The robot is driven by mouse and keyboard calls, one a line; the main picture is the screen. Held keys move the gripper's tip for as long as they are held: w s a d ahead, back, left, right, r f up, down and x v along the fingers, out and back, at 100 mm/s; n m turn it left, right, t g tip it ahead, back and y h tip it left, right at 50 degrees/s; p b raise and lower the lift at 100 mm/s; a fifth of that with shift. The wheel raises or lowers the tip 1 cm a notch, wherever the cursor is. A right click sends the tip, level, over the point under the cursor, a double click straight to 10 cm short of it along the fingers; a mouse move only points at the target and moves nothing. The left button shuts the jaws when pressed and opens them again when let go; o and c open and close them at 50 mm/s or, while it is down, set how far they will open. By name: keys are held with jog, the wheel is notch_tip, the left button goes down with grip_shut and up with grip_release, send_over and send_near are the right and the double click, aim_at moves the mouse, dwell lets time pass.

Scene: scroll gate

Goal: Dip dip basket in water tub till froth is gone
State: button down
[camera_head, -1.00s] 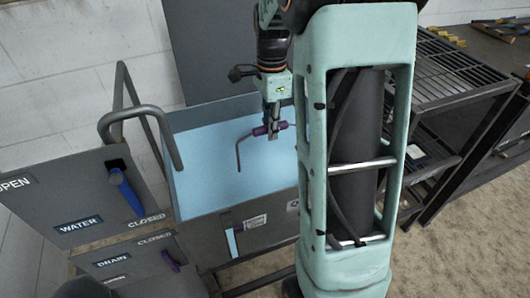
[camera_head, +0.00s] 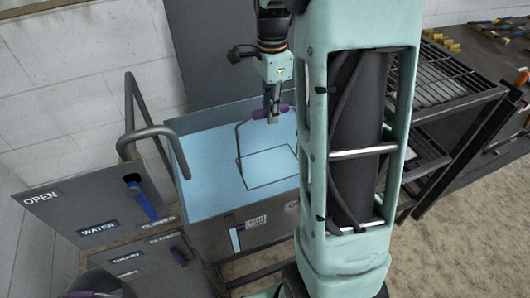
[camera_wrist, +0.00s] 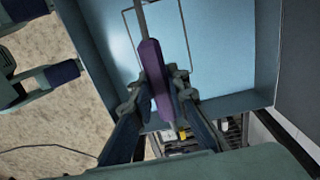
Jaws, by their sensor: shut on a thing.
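My gripper (camera_head: 273,117) is shut on the purple handle of the dip basket (camera_head: 263,113) above the water tub (camera_head: 228,216). The basket's thin wire bail runs down to a dark rectangular rim (camera_head: 250,186), which shows against the light blue water. I cannot tell whether the rim is just above the surface or at it; the basket's lower part is not distinct. The water (camera_head: 205,185) looks plain blue, with no froth visible. In the wrist view, the purple handle (camera_wrist: 153,70) lies between my fingers, with the wire loop over the blue water.
A bent grey pipe (camera_head: 150,133) reaches over the tub's left side. A dark metal rack (camera_head: 450,85) stands at the right. Part of my arm blocks the tub's right side.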

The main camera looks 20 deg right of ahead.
notch_tip(320, 180, up, 12)
jog(key=p, duration=1)
jog(key=shift+r, duration=0.35)
dwell(1.1)
notch_tip(320, 180, up, 12)
jog(key=p, duration=0.9)
jog(key=shift+p, duration=0.4)
jog(key=shift+w, duration=0.1)
